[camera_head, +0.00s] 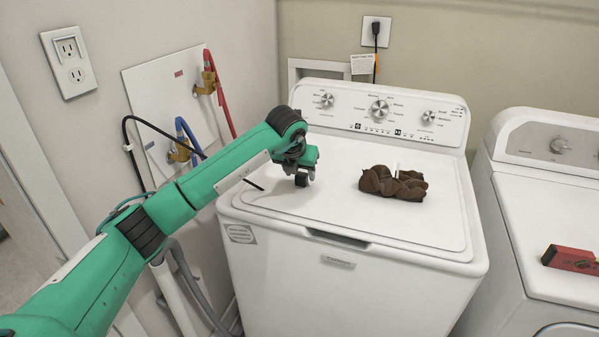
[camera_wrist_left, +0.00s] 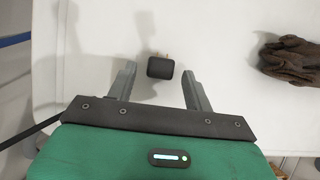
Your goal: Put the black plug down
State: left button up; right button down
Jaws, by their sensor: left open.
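The black plug (camera_wrist_left: 160,67) lies on the white top of the left washer (camera_wrist_left: 228,85), between and just beyond the fingertips of my left gripper (camera_wrist_left: 159,80) in the left wrist view. The fingers are open and stand apart from it on both sides. In the head view my left gripper (camera_head: 303,170) is low over the left part of the washer lid (camera_head: 340,215), and a small dark block, likely the plug (camera_head: 301,180), shows under it. A black cord (camera_head: 165,135) runs from the left wall behind my arm. My right gripper is not in view.
A second washer (camera_head: 530,215) carries a red tool (camera_head: 570,259). A wall outlet (camera_head: 68,62) is at left; another black plug (camera_head: 376,28) sits in the back outlet. The lid's front is clear.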

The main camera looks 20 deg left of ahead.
pick_arm(q)
jog(key=b+v, duration=0.1)
jog(key=v, duration=1.1)
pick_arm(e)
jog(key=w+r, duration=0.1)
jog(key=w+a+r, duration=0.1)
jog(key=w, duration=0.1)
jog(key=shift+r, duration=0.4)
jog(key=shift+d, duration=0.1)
